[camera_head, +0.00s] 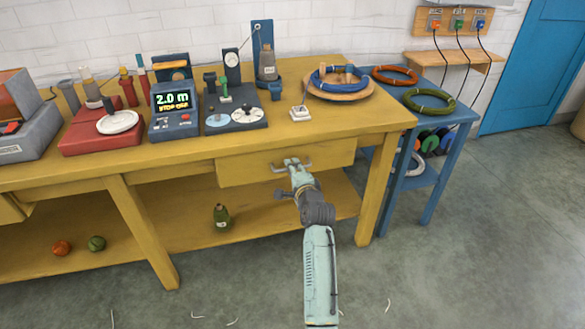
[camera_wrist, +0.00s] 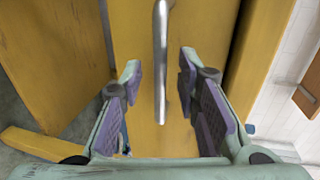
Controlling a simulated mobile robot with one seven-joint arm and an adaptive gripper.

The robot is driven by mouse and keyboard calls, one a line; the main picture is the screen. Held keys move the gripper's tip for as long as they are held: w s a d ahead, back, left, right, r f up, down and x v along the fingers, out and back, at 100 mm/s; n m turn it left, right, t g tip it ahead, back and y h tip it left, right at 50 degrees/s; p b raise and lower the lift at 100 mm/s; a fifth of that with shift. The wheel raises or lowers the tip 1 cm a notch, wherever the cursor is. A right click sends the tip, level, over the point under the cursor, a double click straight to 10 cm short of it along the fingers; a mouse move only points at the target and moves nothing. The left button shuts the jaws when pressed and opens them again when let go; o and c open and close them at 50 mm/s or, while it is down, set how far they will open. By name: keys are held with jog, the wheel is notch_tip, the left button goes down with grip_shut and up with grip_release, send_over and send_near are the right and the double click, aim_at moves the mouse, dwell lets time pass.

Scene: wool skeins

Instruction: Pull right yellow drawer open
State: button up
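The right yellow drawer (camera_head: 240,171) is under the worktop of the yellow workbench (camera_head: 215,142); its front looks flush or nearly so. My gripper (camera_head: 293,163) is in front of the drawer's middle and hides part of the handle. In the wrist view, the grey metal bar handle (camera_wrist: 160,55) runs lengthwise against the yellow drawer front (camera_wrist: 150,138). My gripper (camera_wrist: 160,66) is open there, one finger on each side of the handle, with a visible gap on both sides. The handle's depth between the fingers is hard to judge.
Devices and a wooden tray with blue wool (camera_head: 341,90) stand on the bench top. A dark green bottle (camera_head: 221,216) and two balls stand on the lower shelf. A blue side table (camera_head: 455,117) with coils is at the right. The floor in front is mostly clear.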

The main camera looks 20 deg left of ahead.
jog(key=shift+w+a+f, duration=0.15)
jog(key=shift+w+a, duration=0.25)
jog(key=shift+w, duration=0.1)
jog(key=shift+c, duration=0.5)
grip_shut()
